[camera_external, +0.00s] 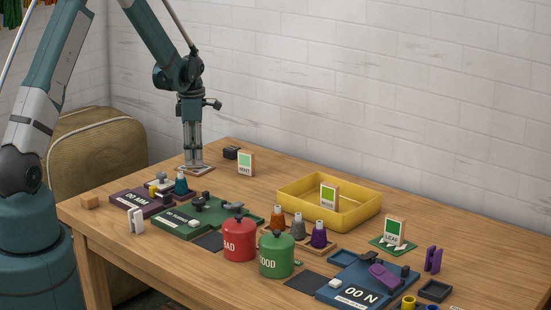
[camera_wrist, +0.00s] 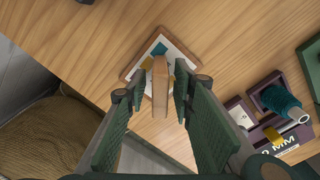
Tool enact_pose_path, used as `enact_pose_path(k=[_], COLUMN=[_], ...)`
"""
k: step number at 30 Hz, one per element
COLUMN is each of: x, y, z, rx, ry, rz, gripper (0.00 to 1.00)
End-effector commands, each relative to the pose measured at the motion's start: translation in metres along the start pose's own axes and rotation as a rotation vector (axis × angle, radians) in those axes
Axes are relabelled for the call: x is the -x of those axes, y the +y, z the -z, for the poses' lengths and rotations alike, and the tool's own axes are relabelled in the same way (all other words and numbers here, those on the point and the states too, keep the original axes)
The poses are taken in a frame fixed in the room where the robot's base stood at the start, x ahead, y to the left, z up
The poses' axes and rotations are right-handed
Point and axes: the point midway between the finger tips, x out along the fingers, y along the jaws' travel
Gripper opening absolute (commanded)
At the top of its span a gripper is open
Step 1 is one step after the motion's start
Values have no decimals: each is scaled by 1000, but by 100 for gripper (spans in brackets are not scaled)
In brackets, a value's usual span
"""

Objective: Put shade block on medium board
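My gripper (camera_external: 195,163) points down over a small wood-rimmed, white-topped board (camera_external: 197,169) at the back left of the table. In the wrist view, my gripper (camera_wrist: 159,88) has its fingers on either side of an upright wooden block (camera_wrist: 160,80), with narrow gaps seeming to show. Other shade blocks are a green-swatch block (camera_external: 246,163) behind, one in the yellow tray (camera_external: 329,195), and the LEAF block (camera_external: 395,231) at the right. I cannot tell which board is medium.
A purple case (camera_external: 127,199), green case (camera_external: 179,231) and blue case (camera_external: 328,294) lie along the front. Red (camera_external: 239,241) and green (camera_external: 276,256) canisters stand mid-table. The yellow tray (camera_external: 358,217) is behind them. Bare table lies around the gripper's board.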

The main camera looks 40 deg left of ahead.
Motion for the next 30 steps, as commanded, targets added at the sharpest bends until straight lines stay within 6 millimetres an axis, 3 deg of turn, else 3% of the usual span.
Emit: enact_pose_path(k=[11, 30], x=[17, 109], y=[0, 0], z=[0, 0], rx=[0, 0], ry=[0, 0], rz=[0, 0], gripper=[25, 25])
